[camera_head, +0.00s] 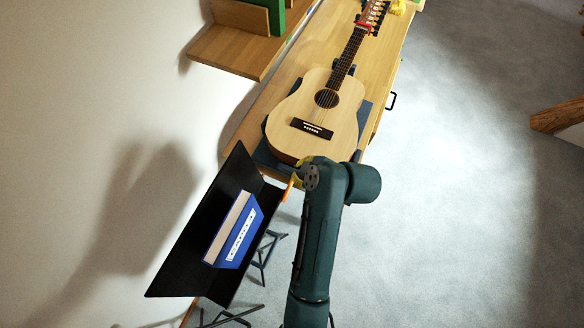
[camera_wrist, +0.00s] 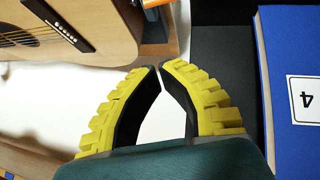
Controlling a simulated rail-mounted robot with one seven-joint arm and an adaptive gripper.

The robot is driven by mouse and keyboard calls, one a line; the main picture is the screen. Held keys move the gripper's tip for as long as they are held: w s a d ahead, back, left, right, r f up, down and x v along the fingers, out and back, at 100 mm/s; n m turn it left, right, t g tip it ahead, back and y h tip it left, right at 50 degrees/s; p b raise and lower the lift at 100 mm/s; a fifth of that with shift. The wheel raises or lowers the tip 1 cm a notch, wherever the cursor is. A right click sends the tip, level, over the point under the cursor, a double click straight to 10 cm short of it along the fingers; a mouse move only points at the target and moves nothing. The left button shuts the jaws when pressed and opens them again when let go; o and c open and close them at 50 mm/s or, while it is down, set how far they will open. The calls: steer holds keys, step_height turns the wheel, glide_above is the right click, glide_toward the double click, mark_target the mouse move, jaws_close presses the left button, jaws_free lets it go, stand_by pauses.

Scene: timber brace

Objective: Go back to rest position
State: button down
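My gripper (camera_wrist: 160,67) shows in the wrist view with its yellow, black-padded fingers drawn together at the tips and nothing held between them. In the head view my gripper (camera_head: 301,172) is mostly hidden behind my wrist, between the guitar and the black stand. The pale wooden guitar (camera_head: 285,130) lies face up on the workbench; its lower body (camera_wrist: 105,28) shows at the upper left of the wrist view. A blue book (camera_head: 236,232) rests on the black stand; it also shows at the right of the wrist view (camera_wrist: 285,70), apart from the fingers.
The black music stand (camera_head: 184,257) stands beside the near end of the wooden workbench (camera_head: 378,75). A small orange item (camera_head: 288,188) is close to my gripper. A wooden shelf (camera_head: 232,50) juts from the left wall. The grey floor (camera_head: 450,210) is open at right.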

steer(key=shift+v, duration=1.1)
